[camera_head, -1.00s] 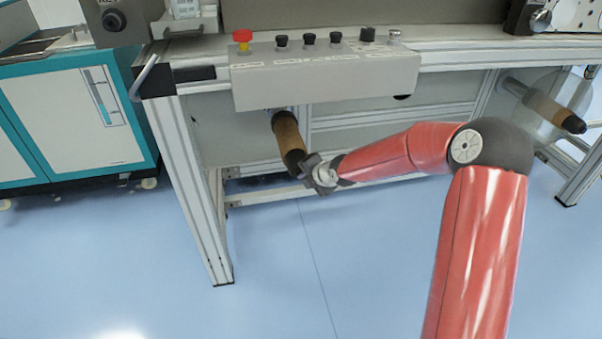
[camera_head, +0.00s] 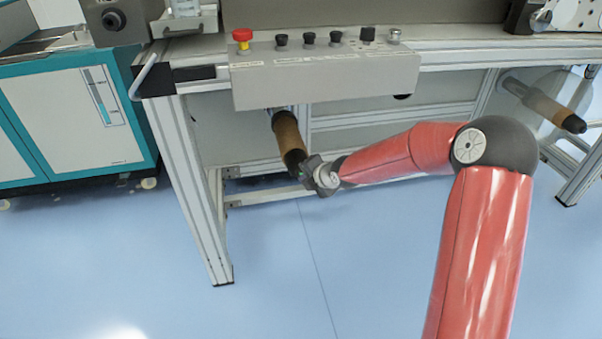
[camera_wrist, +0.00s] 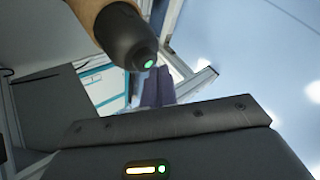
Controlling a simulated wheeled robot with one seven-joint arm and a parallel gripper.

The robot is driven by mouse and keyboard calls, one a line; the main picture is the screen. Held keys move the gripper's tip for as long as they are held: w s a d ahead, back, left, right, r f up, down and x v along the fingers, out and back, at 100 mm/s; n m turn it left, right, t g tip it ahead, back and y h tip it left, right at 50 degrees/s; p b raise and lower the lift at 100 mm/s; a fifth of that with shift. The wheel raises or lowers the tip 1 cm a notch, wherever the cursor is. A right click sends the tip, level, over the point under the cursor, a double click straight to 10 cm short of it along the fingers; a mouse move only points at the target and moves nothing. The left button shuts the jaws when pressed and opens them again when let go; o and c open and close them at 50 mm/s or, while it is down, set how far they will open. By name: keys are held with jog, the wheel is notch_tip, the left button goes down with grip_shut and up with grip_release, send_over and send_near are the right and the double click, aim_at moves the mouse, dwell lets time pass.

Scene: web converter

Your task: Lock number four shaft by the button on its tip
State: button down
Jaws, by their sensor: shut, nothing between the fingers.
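A shaft with a brown core (camera_head: 287,130) and a dark tip sticks out under the control panel at left centre. The tip (camera_wrist: 131,40) fills the upper middle of the wrist view, with a small round green-lit button (camera_wrist: 149,63) on its end face. No number is readable on it. My gripper (camera_head: 308,172) is shut and empty, right at this tip in the head view. Contact with the button cannot be told. In the wrist view my gripper's dark body crosses the bottom.
A second shaft with a brown core (camera_head: 545,106) sticks out at the far right. The grey control panel (camera_head: 325,80) with a red button (camera_head: 242,37) and several black knobs hangs above my gripper. A frame leg (camera_head: 195,180) stands to the left. The blue floor in front is open.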

jog(key=shift+s+d+b, duration=0.1)
jog(key=shift+s+d, duration=0.2)
jog(key=shift+s, duration=0.6)
jog(key=shift+s+d+b, duration=0.15)
jog(key=shift+s+d, duration=0.1)
jog(key=shift+s, duration=0.7)
jog(key=shift+s+d+b, duration=0.1)
jog(key=shift+s+d, duration=0.2)
jog(key=shift+s, duration=0.6)
jog(key=s+d+r+m+h, duration=0.7)
jog(key=s+d+r+m, duration=0.5)
jog(key=s+d+m, duration=0.15)
jog(key=s+d+r+m+g, duration=0.1)
jog(key=s+r+m, duration=0.2)
jog(key=s+m, duration=0.4)
jog(key=s+d+r+m+g, duration=0.1)
jog(key=s+d+r+m, duration=0.1)
jog(key=s+m, duration=0.5)
jog(key=s+r, duration=0.1)
jog(key=s, duration=0.4)
jog(key=shift+m+y, duration=0.35)
jog(key=shift+y, duration=0.05)
jog(key=shift+d, duration=0.2)
